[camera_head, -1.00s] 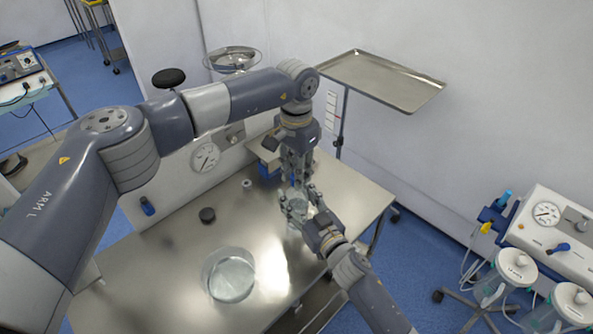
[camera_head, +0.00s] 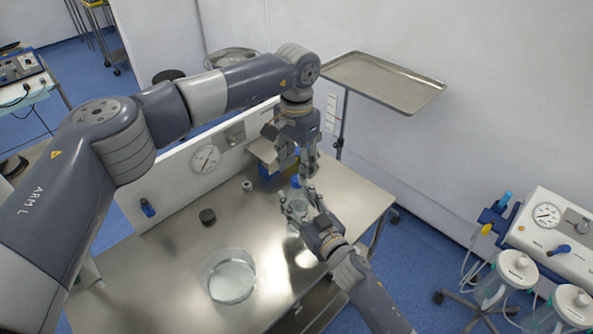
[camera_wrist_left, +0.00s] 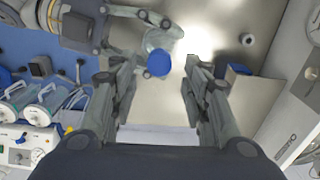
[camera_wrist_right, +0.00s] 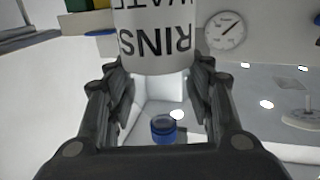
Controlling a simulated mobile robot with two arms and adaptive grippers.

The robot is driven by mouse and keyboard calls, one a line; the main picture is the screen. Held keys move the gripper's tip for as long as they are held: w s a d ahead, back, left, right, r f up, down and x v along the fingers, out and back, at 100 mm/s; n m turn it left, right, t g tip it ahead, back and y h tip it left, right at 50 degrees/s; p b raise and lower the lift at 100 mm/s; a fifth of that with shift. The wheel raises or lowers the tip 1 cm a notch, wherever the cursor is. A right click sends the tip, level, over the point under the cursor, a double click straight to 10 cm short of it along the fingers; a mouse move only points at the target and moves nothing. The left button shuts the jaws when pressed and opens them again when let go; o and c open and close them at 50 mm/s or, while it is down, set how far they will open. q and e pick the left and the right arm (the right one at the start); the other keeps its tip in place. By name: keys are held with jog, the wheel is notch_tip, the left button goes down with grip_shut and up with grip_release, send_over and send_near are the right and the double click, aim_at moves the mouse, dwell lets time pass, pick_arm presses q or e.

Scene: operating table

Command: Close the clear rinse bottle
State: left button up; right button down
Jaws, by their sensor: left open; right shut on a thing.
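The clear rinse bottle (camera_head: 298,209) stands upright over the table's right part. Its white label (camera_wrist_right: 155,40) reads upside down in the right wrist view. My right gripper (camera_head: 297,197) is shut around the bottle. A blue cap (camera_wrist_left: 159,62) sits at the bottle's top, and it also shows past the clear shoulder in the right wrist view (camera_wrist_right: 163,130). I cannot tell how tight it is. My left gripper (camera_head: 298,170) is open and empty, pointing down above the cap. In the left wrist view, the cap lies between its spread fingers, apart from them.
A glass bowl (camera_head: 230,277), a dark round piece (camera_head: 207,216) and a small metal cylinder (camera_head: 247,186) stand on the steel table (camera_head: 165,260). A panel with a gauge (camera_head: 205,159) borders the back. A tray on a stand (camera_head: 385,83) rises behind right.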

pick_arm(q)
jog(key=shift+r, duration=0.8)
jog(key=shift+c, duration=0.3)
